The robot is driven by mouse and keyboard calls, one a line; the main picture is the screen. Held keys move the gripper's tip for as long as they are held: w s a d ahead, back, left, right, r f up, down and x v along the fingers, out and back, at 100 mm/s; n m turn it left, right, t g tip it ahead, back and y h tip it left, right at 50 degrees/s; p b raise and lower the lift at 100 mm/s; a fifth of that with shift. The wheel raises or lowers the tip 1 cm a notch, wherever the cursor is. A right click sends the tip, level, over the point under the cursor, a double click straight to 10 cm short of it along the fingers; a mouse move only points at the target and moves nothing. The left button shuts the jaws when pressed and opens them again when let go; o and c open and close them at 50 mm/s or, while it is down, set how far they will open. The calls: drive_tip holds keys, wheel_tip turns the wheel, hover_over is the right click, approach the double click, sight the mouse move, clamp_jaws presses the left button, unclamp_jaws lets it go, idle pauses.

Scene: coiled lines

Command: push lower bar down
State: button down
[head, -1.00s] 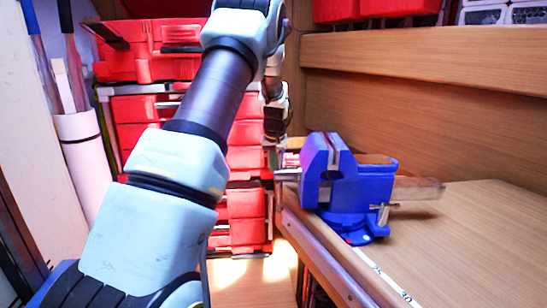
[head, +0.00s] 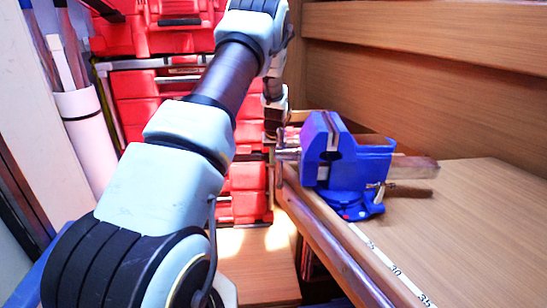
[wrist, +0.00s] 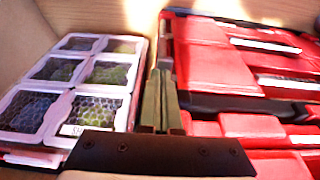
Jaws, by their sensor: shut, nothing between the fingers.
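The blue vise (head: 342,165) is clamped at the bench's left edge in the head view. Its short metal screw end (head: 288,155) sticks out to the left, with a thin upright bar there partly lost against the red boxes. I cannot tell for sure which bar is the lower one. My gripper (wrist: 160,78) is shut and empty in the wrist view, its two fingers side by side. In the head view my arm's end hangs just left of and behind the vise; its fingertips cannot be made out. No vise bar shows in the wrist view.
Red toolboxes (head: 140,95) are stacked behind my arm and fill the right of the wrist view (wrist: 215,68). A clear-lidded organizer case (wrist: 70,85) lies left of the fingers. The wooden bench (head: 470,220) is clear to the right.

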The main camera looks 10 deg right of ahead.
drive_tip(key=shift+f+b, duration=1.15)
drive_tip(key=shift+f, duration=0.35)
drive_tip(key=shift+r, duration=0.1)
wheel_tip(320, 180, up, 5)
drive_tip(key=p, duration=0.2)
drive_tip(key=shift+w+r+p, duration=0.1)
drive_tip(key=shift+r+p, duration=0.05)
drive_tip(key=shift+p, duration=0.15)
drive_tip(key=b+v, duration=0.3)
drive_tip(key=v, duration=0.6)
